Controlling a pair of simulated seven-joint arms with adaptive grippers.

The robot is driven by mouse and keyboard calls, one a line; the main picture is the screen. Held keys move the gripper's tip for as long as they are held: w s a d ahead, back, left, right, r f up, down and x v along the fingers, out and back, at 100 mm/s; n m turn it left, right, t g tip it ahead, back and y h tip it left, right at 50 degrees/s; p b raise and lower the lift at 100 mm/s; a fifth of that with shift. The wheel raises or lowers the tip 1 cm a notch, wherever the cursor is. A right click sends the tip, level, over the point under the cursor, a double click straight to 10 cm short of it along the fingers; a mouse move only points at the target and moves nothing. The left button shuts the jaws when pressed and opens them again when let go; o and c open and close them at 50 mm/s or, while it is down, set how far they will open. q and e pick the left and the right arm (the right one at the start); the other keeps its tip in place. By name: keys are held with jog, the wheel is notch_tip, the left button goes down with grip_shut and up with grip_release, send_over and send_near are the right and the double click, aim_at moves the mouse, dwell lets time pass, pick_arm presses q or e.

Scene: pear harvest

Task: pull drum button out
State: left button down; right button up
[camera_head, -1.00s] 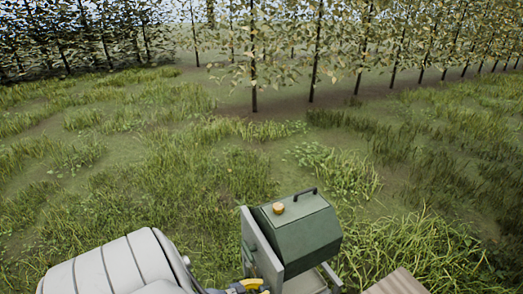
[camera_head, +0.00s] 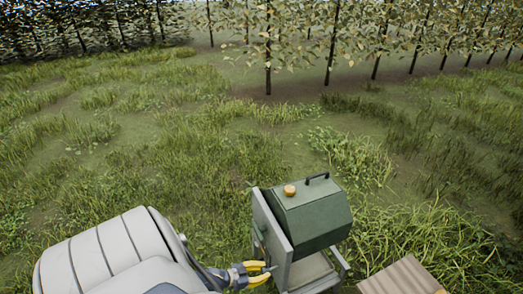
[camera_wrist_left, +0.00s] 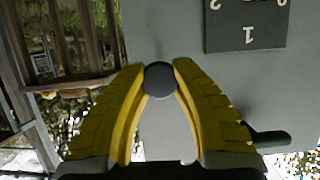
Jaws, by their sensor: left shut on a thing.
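The drum (camera_head: 312,218) is a green many-sided body in a grey frame, at the lower middle of the head view. My left gripper (camera_head: 268,268), with yellow fingers, is at the left side of the drum's frame. In the left wrist view the gripper (camera_wrist_left: 160,72) is shut on a round dark drum button (camera_wrist_left: 159,80), one fingertip on each side of it. The button is in front of a plain grey panel (camera_wrist_left: 165,38). In the head view I cannot make out the button. My right gripper is not in view.
A dark dial plate (camera_wrist_left: 246,28) with upside-down digits and a dark lever (camera_wrist_left: 266,138) are close by on the panel. The drum has an orange knob (camera_head: 289,190) and black handle (camera_head: 318,176) on top. A brown slatted surface (camera_head: 402,280) is at lower right. Grass surrounds everything.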

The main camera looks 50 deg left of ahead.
pick_arm(q)
jog(key=c, duration=0.9)
grip_release()
jog(key=shift+r, duration=0.1)
jog(key=shift+s, duration=0.1)
jog(key=v, duration=1.2)
